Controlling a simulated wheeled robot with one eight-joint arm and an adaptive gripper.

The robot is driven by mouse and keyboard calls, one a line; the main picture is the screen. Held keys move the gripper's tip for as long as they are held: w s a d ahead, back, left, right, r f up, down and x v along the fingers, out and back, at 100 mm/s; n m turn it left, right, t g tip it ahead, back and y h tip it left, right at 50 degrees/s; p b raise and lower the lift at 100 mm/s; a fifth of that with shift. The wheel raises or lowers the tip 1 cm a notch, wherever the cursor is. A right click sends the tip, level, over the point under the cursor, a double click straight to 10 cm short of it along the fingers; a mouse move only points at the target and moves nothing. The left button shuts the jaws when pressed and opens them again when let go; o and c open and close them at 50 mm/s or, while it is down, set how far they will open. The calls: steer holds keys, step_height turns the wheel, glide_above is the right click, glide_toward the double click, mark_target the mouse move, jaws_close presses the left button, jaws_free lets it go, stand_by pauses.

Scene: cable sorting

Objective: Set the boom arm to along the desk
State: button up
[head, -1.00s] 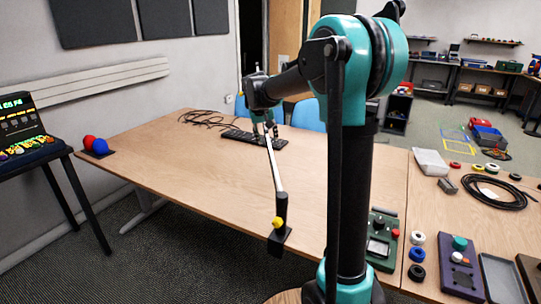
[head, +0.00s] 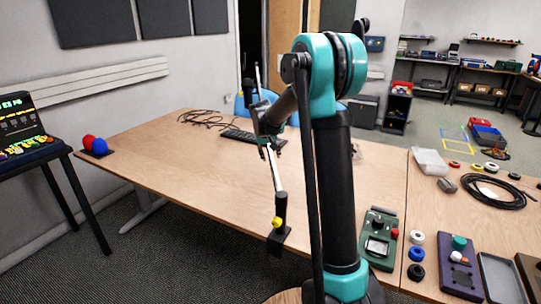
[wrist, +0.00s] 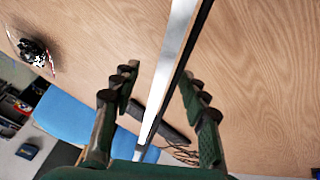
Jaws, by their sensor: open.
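The boom arm (head: 274,176) is a slim silver bar. It rises from a black clamp with a yellow knob (head: 277,222) at the desk's front edge. It slants up and away across the desk (head: 200,165), slightly left. My gripper (head: 271,149) is open around the bar's upper part. In the wrist view the bar (wrist: 172,75) runs between the two spread fingers, with visible gaps on both sides.
A keyboard (head: 238,135) and a loose black cable (head: 203,118) lie at the back of the desk. Red and blue balls (head: 99,146) sit at the left end. A green box (head: 377,238) stands at the right. The desk's left middle is clear.

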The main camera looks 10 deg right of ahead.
steer(key=shift+c, duration=0.6)
jaws_close()
steer(key=shift+a, duration=0.1)
steer(key=s+a+n+y, duration=0.2)
steer(key=s+a+n, duration=0.2)
steer(key=a, duration=0.6)
steer(key=s+a+n+y, duration=0.1)
steer(key=s+a+n, duration=0.2)
steer(key=a, duration=0.6)
steer(key=shift+s+a+n+y, duration=0.4)
steer(key=shift+n, duration=0.6)
steer(key=shift+o, duration=0.6)
jaws_free()
